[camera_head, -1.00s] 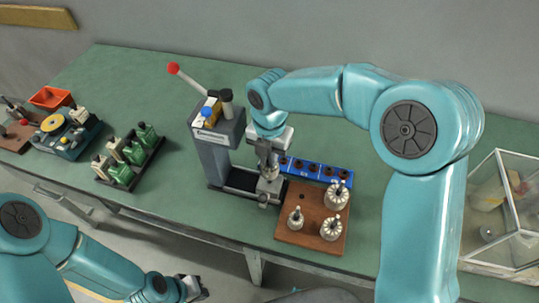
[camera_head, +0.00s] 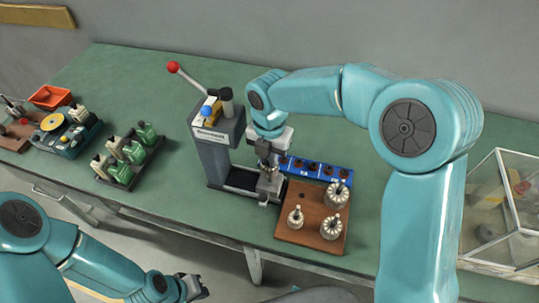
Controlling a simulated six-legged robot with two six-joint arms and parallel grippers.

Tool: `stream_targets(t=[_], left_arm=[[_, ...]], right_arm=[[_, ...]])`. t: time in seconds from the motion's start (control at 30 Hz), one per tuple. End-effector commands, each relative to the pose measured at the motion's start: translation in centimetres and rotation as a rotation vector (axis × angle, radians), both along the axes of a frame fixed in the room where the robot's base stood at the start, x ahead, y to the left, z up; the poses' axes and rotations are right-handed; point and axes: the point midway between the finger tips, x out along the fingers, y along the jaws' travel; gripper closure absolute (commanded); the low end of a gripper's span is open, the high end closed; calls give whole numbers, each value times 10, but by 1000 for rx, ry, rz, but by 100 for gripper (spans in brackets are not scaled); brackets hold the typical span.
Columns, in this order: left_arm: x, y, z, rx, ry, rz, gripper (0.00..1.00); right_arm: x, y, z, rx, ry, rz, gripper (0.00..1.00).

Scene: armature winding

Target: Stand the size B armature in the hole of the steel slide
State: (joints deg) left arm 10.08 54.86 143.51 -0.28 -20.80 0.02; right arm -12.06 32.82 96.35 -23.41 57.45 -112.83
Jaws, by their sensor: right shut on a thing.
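My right gripper (camera_head: 268,172) points down over the steel slide (camera_head: 268,191) at the foot of the grey press (camera_head: 218,150). It is shut on an armature, which I take to be the size B one. The armature is mostly hidden between the fingers and the slide, so I cannot tell whether its shaft is in the hole. My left gripper (camera_head: 193,287) is low at the bottom of the picture, away from the bench, and its finger gap is unclear.
A brown wooden board (camera_head: 285,230) with several armatures (camera_head: 331,228) lies right of the slide. A blue rack (camera_head: 318,169) stands behind it. A black tray (camera_head: 128,160) with green and cream bottles is on the left. A glass case (camera_head: 505,210) stands at far right.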

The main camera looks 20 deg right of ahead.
Motion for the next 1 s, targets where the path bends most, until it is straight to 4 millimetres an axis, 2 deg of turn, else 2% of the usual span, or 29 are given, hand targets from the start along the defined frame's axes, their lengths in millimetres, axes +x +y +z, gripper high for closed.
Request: stream_targets(t=[1.0], left_arm=[[0, 0, -16, 0, 0, 0, 100]], right_arm=[[0, 0, -23, 0, 0, 0, 100]])
